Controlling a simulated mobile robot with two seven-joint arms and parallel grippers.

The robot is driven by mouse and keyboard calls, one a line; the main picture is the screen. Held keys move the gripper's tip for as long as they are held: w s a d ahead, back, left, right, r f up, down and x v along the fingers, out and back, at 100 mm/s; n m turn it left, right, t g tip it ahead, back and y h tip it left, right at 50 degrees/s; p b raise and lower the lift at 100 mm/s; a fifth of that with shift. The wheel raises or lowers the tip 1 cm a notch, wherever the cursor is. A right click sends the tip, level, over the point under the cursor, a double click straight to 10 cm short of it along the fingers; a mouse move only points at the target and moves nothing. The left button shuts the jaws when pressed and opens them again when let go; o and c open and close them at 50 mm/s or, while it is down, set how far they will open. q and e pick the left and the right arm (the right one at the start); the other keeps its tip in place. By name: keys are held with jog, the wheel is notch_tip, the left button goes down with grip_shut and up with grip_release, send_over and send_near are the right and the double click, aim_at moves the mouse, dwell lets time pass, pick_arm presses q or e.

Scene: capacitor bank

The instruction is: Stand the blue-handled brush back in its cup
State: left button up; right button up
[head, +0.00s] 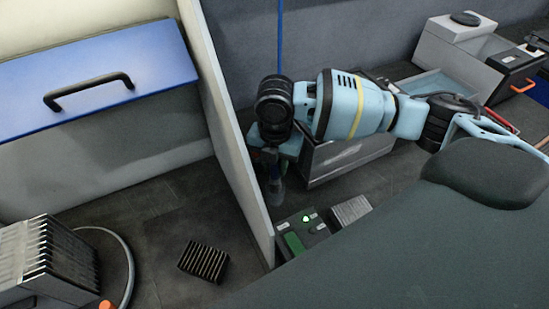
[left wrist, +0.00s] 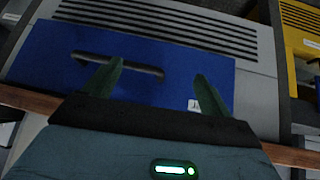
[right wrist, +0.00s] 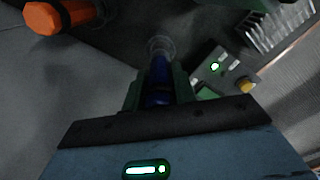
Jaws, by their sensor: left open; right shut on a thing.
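My right gripper (head: 272,164) points down behind the pale partition in the head view. In the right wrist view its fingers (right wrist: 158,98) are shut on the blue-handled brush (right wrist: 158,75). The handle points away from the fingers toward a small clear round cup (right wrist: 160,46). The cup shows dimly below the gripper in the head view (head: 277,192). The brush's lower end is hidden, and I cannot tell whether it is inside the cup. My left gripper (left wrist: 157,85) is open and empty before a blue panel with a black handle.
The pale partition (head: 235,150) stands close left of my right gripper. A small box with a lit green lamp (head: 305,232) and a finned block (head: 350,210) are near the cup. A metal box (head: 345,158) stands right of it. An orange cylinder (right wrist: 60,16) is at upper left in the right wrist view.

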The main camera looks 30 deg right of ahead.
jog(key=shift+f, duration=0.9)
jog(key=o, duration=1.1)
jog(key=shift+c, duration=0.2)
jog(key=shift+r, duration=3.9)
jog(key=shift+s+f, duration=0.1)
